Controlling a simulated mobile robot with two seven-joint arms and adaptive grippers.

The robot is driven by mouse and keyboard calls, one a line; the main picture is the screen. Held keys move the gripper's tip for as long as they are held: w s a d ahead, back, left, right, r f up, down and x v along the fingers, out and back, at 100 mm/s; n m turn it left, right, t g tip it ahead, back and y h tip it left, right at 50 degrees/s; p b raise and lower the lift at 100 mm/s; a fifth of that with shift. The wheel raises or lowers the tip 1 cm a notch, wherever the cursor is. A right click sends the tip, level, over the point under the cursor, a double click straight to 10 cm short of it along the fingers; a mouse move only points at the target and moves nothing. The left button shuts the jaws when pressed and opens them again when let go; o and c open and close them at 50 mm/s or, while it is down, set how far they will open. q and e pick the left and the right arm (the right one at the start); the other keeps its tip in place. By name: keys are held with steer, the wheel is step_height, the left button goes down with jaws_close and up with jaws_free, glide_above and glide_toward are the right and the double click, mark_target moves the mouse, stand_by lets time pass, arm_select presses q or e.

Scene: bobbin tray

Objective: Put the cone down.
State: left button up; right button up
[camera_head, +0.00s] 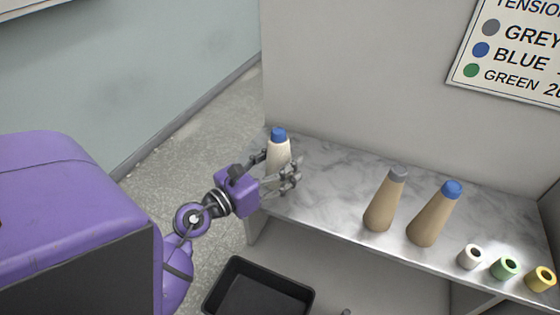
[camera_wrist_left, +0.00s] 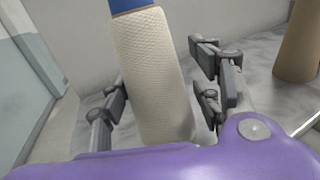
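A cream cone with a blue tip (camera_head: 278,152) stands roughly upright at the left end of the marble-patterned shelf (camera_head: 330,180). My left gripper (camera_head: 279,168) reaches it from the left, with its fingers on either side of the cone. In the left wrist view the cream cone (camera_wrist_left: 152,75) fills the middle, its textured side between the grey fingers (camera_wrist_left: 165,95). A gap shows between the cone and the right-hand fingers, so the gripper looks open around it. The cone's base is partly hidden by the fingers and my purple wrist. My right gripper is not seen.
Two tan cones, one grey-tipped (camera_head: 385,200) and one blue-tipped (camera_head: 434,214), stand further right. White (camera_head: 470,257), green (camera_head: 504,268) and yellow (camera_head: 541,279) bobbins sit near the front right. A black bin (camera_head: 232,275) is below. A sign (camera_head: 510,50) hangs behind.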

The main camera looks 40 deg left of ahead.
arm_select(q)
steer(key=shift+s+a, duration=0.1)
steer(key=shift+s, duration=0.2)
steer(key=s+b, duration=0.1)
steer(key=s, duration=0.2)
steer(key=s+a+b, duration=0.1)
steer(key=s+b, duration=0.1)
steer(key=s, duration=0.2)
steer(key=s+b, duration=0.2)
steer(key=s, duration=0.2)
steer(key=shift+s+a, duration=0.15)
steer(key=shift+a, duration=0.25)
